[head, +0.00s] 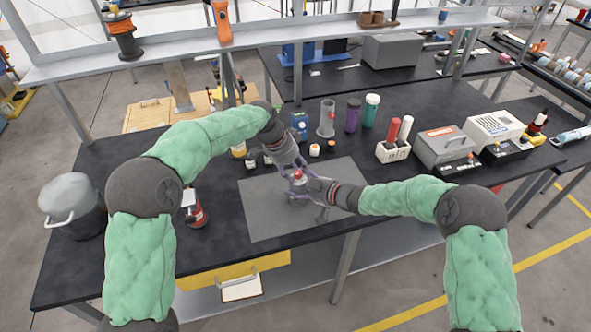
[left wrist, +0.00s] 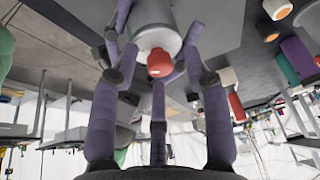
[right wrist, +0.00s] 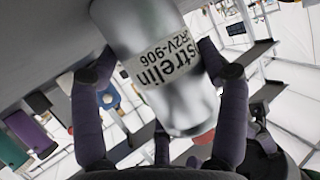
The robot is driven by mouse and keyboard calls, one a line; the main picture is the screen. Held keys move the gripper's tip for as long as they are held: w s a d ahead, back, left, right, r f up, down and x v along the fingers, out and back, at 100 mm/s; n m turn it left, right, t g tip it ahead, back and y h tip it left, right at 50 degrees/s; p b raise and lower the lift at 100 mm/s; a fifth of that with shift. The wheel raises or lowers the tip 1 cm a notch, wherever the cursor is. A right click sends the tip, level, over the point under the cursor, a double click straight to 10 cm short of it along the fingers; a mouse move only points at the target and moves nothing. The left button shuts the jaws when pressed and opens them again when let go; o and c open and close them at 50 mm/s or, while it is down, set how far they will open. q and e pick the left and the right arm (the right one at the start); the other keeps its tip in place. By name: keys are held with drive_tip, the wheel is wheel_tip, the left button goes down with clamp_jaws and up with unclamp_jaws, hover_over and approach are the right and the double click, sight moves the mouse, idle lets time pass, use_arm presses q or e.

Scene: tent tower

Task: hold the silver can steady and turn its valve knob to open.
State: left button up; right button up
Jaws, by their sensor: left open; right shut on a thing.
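The silver can (head: 297,188) stands on the grey mat, with its red valve knob (head: 298,174) on top. In the right wrist view the can (right wrist: 182,105) fills the space between my fingers, its printed label upside down. My right gripper (head: 309,187) is shut on the can's body from the right. My left gripper (head: 295,171) is above the can, open, with its fingers spread around the top. In the left wrist view the red knob (left wrist: 160,62) sits between the open fingers, with no clear contact. Fingers partly hide the can in the head view.
The grey mat (head: 265,215) has free room around the can. Small jars (head: 314,150), a purple bottle (head: 352,115) and a grey cylinder (head: 326,118) stand behind. A white holder with red and white tubes (head: 393,151) is at right. A red container (head: 196,212) stands left.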

drive_tip(key=shift+f, duration=0.1)
use_arm(q)
clamp_jaws()
